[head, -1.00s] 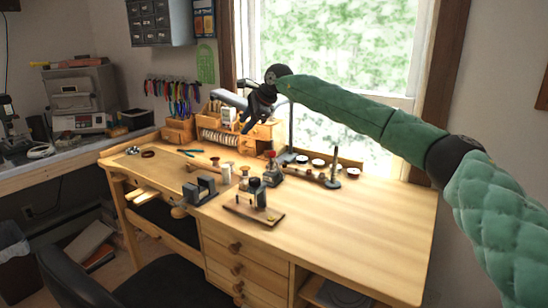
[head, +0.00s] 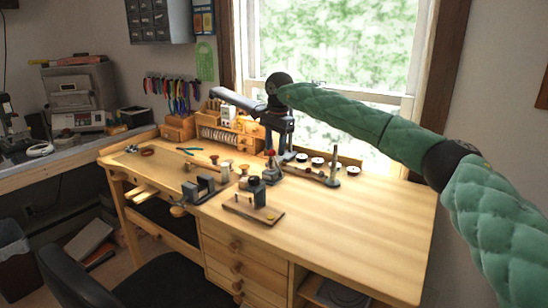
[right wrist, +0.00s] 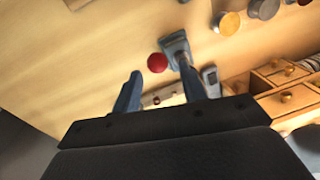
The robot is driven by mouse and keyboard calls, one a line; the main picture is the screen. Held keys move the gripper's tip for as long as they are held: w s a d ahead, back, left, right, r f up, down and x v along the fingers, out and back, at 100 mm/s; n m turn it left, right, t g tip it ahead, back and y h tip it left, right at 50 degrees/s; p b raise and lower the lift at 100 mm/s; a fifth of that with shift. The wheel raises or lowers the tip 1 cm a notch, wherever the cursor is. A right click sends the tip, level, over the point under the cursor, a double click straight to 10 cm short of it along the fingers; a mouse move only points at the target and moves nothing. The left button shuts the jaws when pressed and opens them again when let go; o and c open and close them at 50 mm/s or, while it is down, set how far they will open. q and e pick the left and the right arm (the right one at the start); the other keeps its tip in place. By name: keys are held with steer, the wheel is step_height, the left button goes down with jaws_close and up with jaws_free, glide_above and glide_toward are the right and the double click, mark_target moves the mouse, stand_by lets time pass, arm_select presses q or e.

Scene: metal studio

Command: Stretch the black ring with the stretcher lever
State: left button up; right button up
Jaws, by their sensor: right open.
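My right gripper (head: 276,143) is open and points down over the back middle of the bench. Its two blue-grey fingers show in the right wrist view (right wrist: 160,84), with nothing held between them. A red ball knob (head: 269,153) sits just below the fingers on a small dark upright tool (head: 272,170), which looks like the stretcher with its lever. In the right wrist view the red knob (right wrist: 157,62) lies just beyond the fingertips, apart from them. I cannot pick out the black ring. My left gripper is not in view.
The wooden bench (head: 370,225) is clear at the right. A board with a dark bottle (head: 259,196) and a dark block tool (head: 197,190) stand in front. A grey post (head: 335,170) and small round pots (head: 318,161) stand right; wooden drawers (head: 218,130) stand behind left.

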mark_target(274, 157)
step_height(274, 157, down, 4)
steer(key=shift+w+a+r+p, duration=0.1)
steer(key=shift+r+p, duration=0.05)
steer(key=shift+p, duration=0.2)
steer(key=shift+f, duration=0.6)
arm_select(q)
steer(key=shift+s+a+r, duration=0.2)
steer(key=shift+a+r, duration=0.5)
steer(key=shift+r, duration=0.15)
arm_select(e)
jaws_close()
